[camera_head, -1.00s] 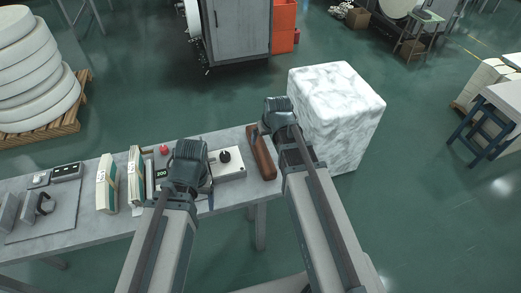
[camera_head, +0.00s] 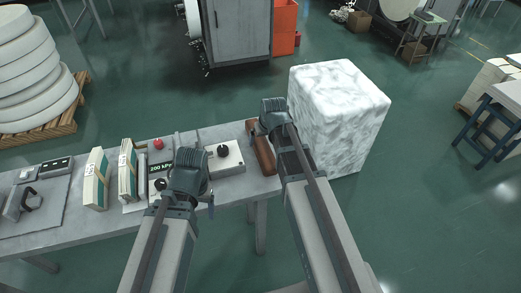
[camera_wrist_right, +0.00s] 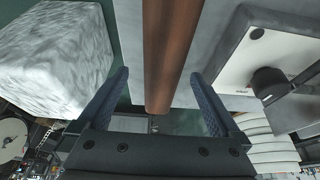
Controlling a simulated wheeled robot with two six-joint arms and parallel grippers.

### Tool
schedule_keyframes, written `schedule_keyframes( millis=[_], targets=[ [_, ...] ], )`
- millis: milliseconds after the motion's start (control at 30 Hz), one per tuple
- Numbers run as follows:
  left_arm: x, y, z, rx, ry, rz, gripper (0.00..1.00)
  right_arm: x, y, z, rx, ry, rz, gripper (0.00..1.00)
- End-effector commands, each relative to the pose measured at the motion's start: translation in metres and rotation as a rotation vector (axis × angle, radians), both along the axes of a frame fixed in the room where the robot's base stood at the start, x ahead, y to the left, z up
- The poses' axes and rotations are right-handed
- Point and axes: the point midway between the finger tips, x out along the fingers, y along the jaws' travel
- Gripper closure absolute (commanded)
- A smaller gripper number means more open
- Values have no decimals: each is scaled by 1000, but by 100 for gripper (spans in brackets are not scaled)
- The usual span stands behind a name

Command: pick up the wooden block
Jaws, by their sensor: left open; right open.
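The wooden block (camera_head: 265,158) is a long brown bar lying at the right end of the grey table. My right gripper (camera_head: 262,130) is over its far part in the head view, and hides some of it. In the right wrist view the block (camera_wrist_right: 168,45) runs lengthwise between the two open fingers of my right gripper (camera_wrist_right: 160,76), with a gap on each side. Whether the fingertips are down at its level I cannot tell. My left gripper (camera_head: 192,178) is over the table's front part, open, left of the white control box.
The white control box (camera_head: 229,160) with a black knob lies just left of the block. A large white marble-like cube (camera_head: 340,115) stands close to the table's right end. A display reading 200 kPa (camera_head: 161,168), a red button (camera_head: 158,144) and book-like stacks (camera_head: 97,180) are further left.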

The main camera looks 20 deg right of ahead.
Motion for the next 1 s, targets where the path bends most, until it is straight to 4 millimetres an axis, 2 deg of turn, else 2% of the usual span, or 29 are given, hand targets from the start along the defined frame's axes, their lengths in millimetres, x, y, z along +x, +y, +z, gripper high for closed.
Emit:
schedule_keyframes(
  millis=[167, 567, 867, 1000],
  targets=[
    [0, 0, -3, 0, 0, 0, 23, 2, 1, -3, 0, 0, 0, 0],
    [0, 0, -45, 0, 0, 0, 23, 23, 5, -45, 0, 0, 0, 0],
    [0, 0, -45, 0, 0, 0, 23, 24, 5, -45, 0, 0, 0, 0],
    [0, 0, -45, 0, 0, 0, 23, 24, 5, -45, 0, 0, 0, 25]
  ],
)
